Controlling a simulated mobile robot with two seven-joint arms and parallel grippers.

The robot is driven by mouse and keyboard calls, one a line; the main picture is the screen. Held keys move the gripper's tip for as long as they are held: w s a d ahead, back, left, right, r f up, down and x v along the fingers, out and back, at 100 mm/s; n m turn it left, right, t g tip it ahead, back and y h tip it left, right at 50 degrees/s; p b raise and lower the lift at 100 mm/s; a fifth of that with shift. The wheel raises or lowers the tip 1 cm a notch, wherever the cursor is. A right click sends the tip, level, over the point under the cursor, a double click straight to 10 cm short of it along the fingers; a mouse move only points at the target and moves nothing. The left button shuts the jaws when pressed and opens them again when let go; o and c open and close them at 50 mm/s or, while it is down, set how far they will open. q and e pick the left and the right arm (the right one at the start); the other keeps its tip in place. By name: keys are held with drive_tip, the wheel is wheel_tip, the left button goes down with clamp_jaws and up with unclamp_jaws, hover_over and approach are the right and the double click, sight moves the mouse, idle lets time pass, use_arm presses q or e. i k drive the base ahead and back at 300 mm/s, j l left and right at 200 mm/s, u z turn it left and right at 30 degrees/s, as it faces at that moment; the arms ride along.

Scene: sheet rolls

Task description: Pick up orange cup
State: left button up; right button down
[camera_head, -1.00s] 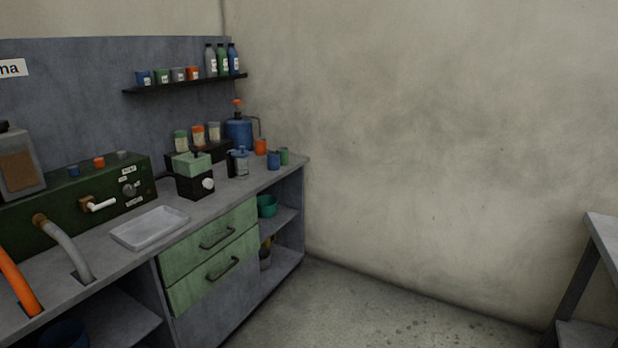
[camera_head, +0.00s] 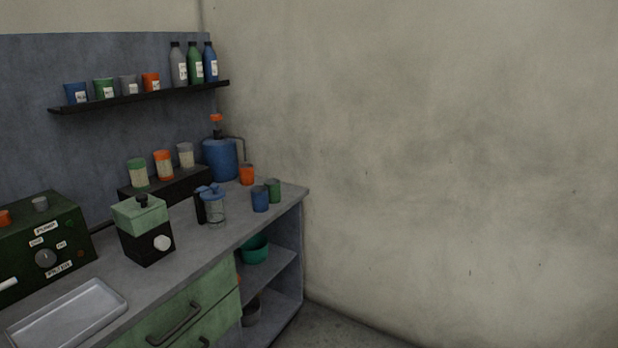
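A plain orange cup (camera_head: 247,175) stands upright on the counter near its far right end, close to the wall. A blue cup (camera_head: 260,199) and a green cup (camera_head: 273,190) stand just in front of it and to its right. Another orange cup (camera_head: 151,82), with a white label, sits on the wall shelf beside grey, green and blue cups. Neither of my grippers is in view.
The grey counter (camera_head: 196,248) also holds a white tray (camera_head: 68,318), a green-and-black grinder (camera_head: 146,232), a clear jug with a blue lid (camera_head: 215,208), a blue tank (camera_head: 220,160) and lidded jars. Bottles stand on the black shelf (camera_head: 140,97). Floor shows at the lower right.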

sight(246, 176)
drive_tip(key=i, duration=1.65)
